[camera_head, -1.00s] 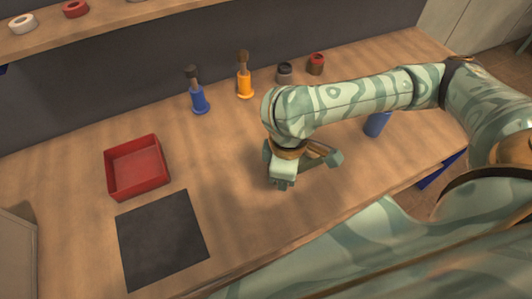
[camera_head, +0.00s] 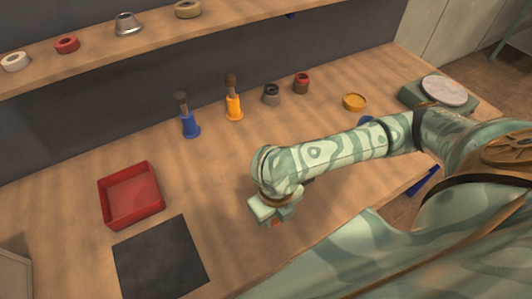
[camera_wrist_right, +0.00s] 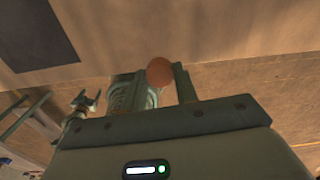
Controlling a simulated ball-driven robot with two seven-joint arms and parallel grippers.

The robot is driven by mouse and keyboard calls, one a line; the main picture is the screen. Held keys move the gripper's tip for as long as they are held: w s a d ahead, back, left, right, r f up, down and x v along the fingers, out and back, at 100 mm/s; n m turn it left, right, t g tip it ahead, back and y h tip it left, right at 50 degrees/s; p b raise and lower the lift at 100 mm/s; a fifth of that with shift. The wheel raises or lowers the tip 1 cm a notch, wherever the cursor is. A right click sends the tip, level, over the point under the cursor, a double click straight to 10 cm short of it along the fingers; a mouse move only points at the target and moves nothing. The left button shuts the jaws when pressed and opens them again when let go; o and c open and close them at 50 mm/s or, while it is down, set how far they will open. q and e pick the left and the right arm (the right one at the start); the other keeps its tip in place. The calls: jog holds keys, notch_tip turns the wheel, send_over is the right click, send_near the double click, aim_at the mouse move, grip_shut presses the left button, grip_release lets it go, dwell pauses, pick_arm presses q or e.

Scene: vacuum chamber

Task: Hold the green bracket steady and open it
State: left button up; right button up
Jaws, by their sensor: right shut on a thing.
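My right gripper (camera_head: 272,212) is low over the front middle of the wooden bench, to the right of the black mat. In the right wrist view my right gripper (camera_wrist_right: 162,88) is shut on a round orange-brown thing (camera_wrist_right: 159,72) that shows between its fingertips. A small orange patch shows below the gripper in the head view; most of the held thing is hidden there. I cannot make out a green bracket for certain in either view. My left gripper is not in the head view.
A red tray (camera_head: 131,212) and a black mat (camera_head: 160,263) are at the left. A blue-based brush (camera_head: 190,124), an orange-based brush (camera_head: 234,106), two small jars and a yellow dish (camera_head: 354,102) stand behind. A scale (camera_head: 443,92) is at the back right.

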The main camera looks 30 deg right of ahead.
jog(key=shift+w+f, duration=0.25)
jog(key=shift+w, duration=0.1)
jog(key=w+f+b, duration=0.4)
jog(key=w+f, duration=0.1)
jog(key=w, duration=0.4)
jog(key=b, duration=0.2)
send_over(246, 197)
jog(key=s, duration=0.2)
jog(key=f, duration=0.3)
jog(key=shift+s+a+f, duration=0.1)
jog(key=shift+a+f, duration=0.2)
jog(key=shift+f, duration=0.05)
jog(key=shift+w+f, duration=0.2)
jog(key=shift+f, duration=0.05)
jog(key=f+b, duration=0.2)
jog(key=f, duration=0.1)
jog(key=shift+w+f, duration=0.2)
jog(key=shift+f, duration=0.1)
jog(key=shift+r, duration=0.15)
jog(key=o, duration=1.1)
jog(key=shift+f, duration=0.2)
